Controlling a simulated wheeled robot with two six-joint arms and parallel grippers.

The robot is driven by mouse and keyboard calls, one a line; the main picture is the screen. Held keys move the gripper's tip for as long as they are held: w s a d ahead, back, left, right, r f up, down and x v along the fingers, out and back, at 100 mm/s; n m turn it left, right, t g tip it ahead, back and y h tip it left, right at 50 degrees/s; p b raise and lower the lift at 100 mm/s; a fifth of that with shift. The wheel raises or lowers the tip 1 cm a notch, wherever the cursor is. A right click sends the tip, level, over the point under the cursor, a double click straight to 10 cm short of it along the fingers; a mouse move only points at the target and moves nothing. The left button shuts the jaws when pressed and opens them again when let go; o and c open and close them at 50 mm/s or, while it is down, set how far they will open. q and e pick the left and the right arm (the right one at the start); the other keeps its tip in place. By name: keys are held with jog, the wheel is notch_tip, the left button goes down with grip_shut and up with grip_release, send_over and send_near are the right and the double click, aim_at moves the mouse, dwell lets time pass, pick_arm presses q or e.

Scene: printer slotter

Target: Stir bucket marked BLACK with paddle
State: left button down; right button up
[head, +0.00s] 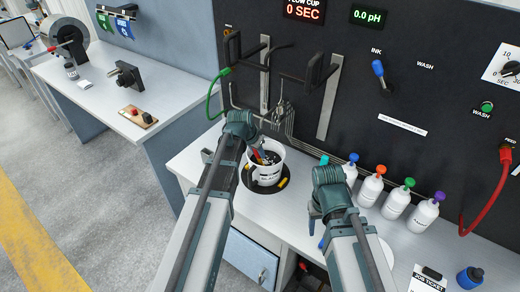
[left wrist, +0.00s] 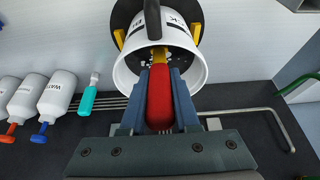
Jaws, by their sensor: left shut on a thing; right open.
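A white bucket marked BLACK (head: 267,174) stands upright on a round black base with yellow clips on the white counter. Its rim and dark handle also show in the left wrist view (left wrist: 196,75). My left gripper (head: 258,146) is at the bucket's mouth, shut on the red handle of the paddle (left wrist: 159,98). The paddle's yellow part runs from the handle into the bucket; its lower end is hidden. My right gripper (head: 316,208) is open and empty, above the counter to the right of the bucket.
A row of white bottles with coloured caps (head: 397,200) stands right of the bucket along the dark panel. A green hose (head: 212,97) and metal pipes (head: 282,110) are behind the bucket. A job ticket (head: 428,280) lies at the front right.

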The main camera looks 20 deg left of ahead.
pick_arm(q)
jog(key=shift+w+d, duration=0.35)
jog(key=shift+w, duration=0.3)
jog(key=shift+s, duration=0.2)
jog(key=shift+s+a, duration=0.2)
jog(key=shift+s, duration=0.15)
jog(key=w+p+v, duration=0.1)
jog(key=p+v, duration=1.2)
jog(key=shift+d+r, duration=0.15)
jog(key=shift+r, duration=0.45)
jog(key=shift+w, duration=0.1)
dwell(0.8)
